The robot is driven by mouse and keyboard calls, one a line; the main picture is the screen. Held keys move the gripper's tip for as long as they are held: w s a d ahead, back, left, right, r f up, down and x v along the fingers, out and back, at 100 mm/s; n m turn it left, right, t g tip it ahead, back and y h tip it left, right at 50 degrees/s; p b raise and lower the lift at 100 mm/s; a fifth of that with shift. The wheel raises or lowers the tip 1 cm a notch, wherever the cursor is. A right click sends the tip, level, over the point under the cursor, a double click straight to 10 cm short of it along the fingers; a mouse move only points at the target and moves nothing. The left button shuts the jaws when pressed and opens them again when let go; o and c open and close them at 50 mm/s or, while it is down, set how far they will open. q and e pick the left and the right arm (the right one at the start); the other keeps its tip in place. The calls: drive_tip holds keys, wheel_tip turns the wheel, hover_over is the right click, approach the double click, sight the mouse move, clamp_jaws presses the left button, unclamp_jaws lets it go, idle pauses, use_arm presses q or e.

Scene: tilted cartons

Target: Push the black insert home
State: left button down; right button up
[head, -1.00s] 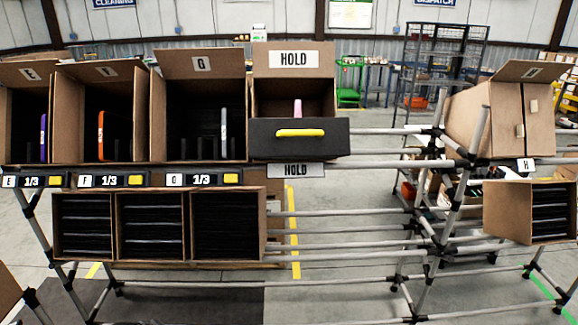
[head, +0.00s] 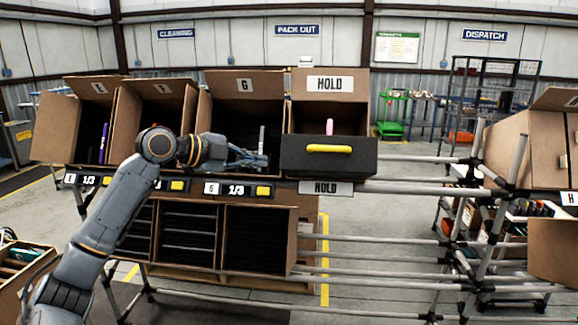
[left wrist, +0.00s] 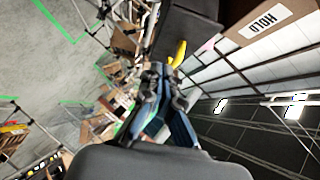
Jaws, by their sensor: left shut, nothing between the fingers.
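The black insert (head: 328,164), with a yellow handle (head: 329,149) on its front, sits at the front of the HOLD carton (head: 328,85) and appears to stick out of its opening. A pink item (head: 329,127) stands behind its front panel. My left gripper (head: 265,159) is shut and empty in front of the G carton, just left of the insert; whether it touches the insert cannot be told. In the left wrist view the shut fingers (left wrist: 162,75) point towards the dark insert (left wrist: 185,28) and its yellow handle. My right gripper is not in view.
Tilted cartons E (head: 94,121), F (head: 160,122) and G (head: 240,85) stand left of the HOLD carton. A label rail (head: 210,187) runs below them. Bare grey rack tubes (head: 410,185) extend to the right. A large carton (head: 530,147) stands at the far right.

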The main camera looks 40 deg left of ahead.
use_arm(q)
drive_tip(key=p, duration=0.4)
approach(297, 169)
drive_tip(key=w+d, duration=0.3)
drive_tip(key=d, duration=0.1)
drive_tip(key=shift+w+a+f+p, duration=0.35)
drive_tip(key=shift+w+a+p, duration=0.4)
drive_tip(key=shift+a, duration=0.1)
drive_tip(key=shift+w+a+f, duration=0.3)
drive_tip(key=shift+w+f, duration=0.05)
drive_tip(key=shift+f, duration=0.15)
drive_tip(key=shift+w, duration=0.1)
